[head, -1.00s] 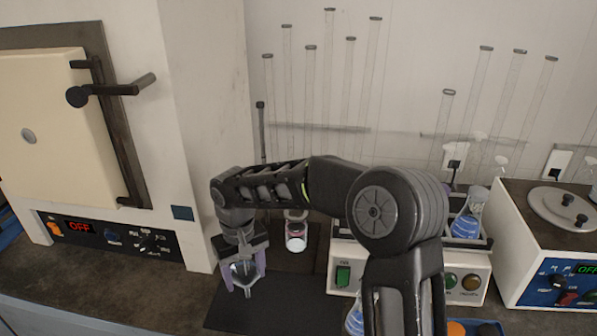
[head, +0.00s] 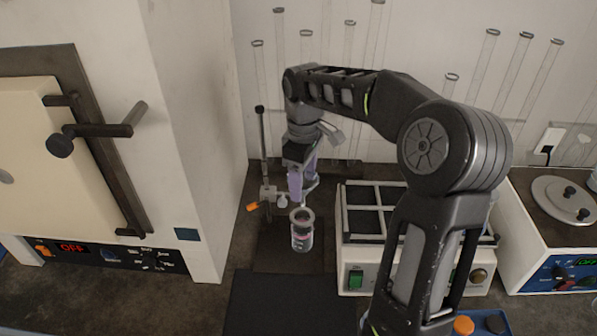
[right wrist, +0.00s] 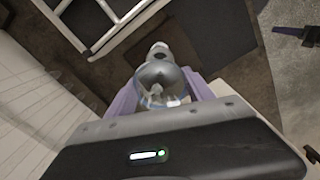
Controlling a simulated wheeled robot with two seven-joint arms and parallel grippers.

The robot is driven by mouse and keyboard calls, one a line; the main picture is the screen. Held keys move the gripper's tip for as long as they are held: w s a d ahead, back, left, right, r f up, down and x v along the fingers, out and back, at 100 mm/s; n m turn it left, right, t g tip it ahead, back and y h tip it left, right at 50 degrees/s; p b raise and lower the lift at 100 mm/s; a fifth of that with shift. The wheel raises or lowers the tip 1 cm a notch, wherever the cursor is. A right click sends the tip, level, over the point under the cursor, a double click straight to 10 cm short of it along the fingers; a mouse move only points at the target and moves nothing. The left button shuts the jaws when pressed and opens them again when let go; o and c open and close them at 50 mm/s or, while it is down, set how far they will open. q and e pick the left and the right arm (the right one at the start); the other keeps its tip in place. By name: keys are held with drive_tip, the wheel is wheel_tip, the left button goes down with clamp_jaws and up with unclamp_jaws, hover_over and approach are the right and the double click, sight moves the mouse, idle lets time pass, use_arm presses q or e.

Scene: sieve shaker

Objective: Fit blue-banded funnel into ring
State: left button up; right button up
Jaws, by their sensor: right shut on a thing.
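My right gripper (head: 303,200) is shut on the funnel, a clear glass cone with a blue rim (right wrist: 160,85), which shows between the purple fingers in the right wrist view. In the head view the fingers mostly hide the funnel. The grey ring (head: 302,215) is just below the gripper, at the top of a clear beaker (head: 302,239). I cannot tell whether the funnel touches the ring.
A stand rod (head: 263,150) with an orange-knobbed clamp (head: 267,194) rises left of the ring. A shaker with a white-barred rack (head: 375,187) stands close on the right. A cream oven (head: 50,160) is at the left. A dark mat (head: 280,305) in front is clear.

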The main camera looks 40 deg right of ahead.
sight(303, 202)
drive_tip(key=shift+f, duration=0.1)
drive_tip(key=shift+w+f+b, duration=0.1)
drive_tip(key=shift+f+b, duration=1.5)
drive_tip(key=shift+f, duration=0.25)
drive_tip(key=shift+f, duration=0.2)
drive_tip(key=shift+f, duration=0.2)
drive_tip(key=shift+f+b, duration=1)
drive_tip(key=shift+f, duration=0.45)
drive_tip(key=shift+f, duration=0.15)
drive_tip(key=shift+f+b, duration=0.55)
drive_tip(key=shift+f, duration=0.1)
drive_tip(key=shift+f, duration=0.25)
idle(0.8)
